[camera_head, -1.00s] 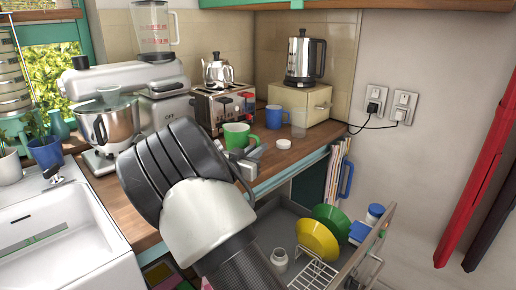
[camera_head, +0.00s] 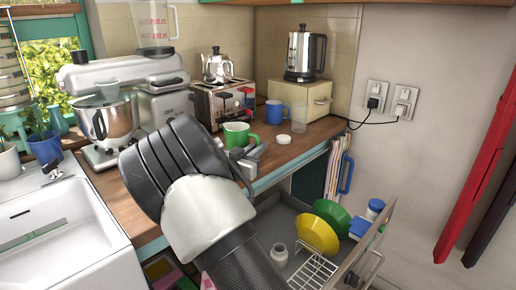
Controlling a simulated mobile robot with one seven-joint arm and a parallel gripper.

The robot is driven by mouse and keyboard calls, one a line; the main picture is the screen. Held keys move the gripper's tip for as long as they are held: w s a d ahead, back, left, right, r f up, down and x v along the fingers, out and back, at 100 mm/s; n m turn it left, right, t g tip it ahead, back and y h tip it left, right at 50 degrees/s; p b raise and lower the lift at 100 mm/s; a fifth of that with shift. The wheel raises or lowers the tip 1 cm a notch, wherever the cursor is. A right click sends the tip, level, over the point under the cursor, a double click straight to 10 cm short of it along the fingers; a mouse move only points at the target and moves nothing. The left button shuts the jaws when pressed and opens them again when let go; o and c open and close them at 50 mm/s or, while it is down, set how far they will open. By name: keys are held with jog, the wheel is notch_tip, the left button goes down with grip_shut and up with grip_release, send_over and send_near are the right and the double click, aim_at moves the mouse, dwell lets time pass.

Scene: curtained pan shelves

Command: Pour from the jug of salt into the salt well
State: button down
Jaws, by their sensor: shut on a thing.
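A green mug (camera_head: 238,134) stands upright at the front of the wooden counter, its handle on the right; it is the only jug-like vessel at my fingers. My gripper (camera_head: 249,156) is shut right in front of the mug, by its lower right side. My wrist and the fingers hide the exact contact and the mug's base. I cannot see inside the mug or tell whether it holds salt. Nothing is plainly a salt well; a small white round thing (camera_head: 284,139) and a clear cup (camera_head: 298,124) stand right of the mug.
A blue mug (camera_head: 277,112), toaster (camera_head: 222,100) and kettle box (camera_head: 296,99) stand behind. A mixer (camera_head: 105,118) is left, beside the sink (camera_head: 62,225).

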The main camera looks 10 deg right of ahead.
jog(key=shift+f, duration=0.2)
jog(key=c, duration=1.8)
grip_release()
jog(key=shift+o, duration=0.2)
jog(key=shift+f, duration=0.1)
jog(key=c, duration=0.4)
jog(key=shift+v, duration=0.8)
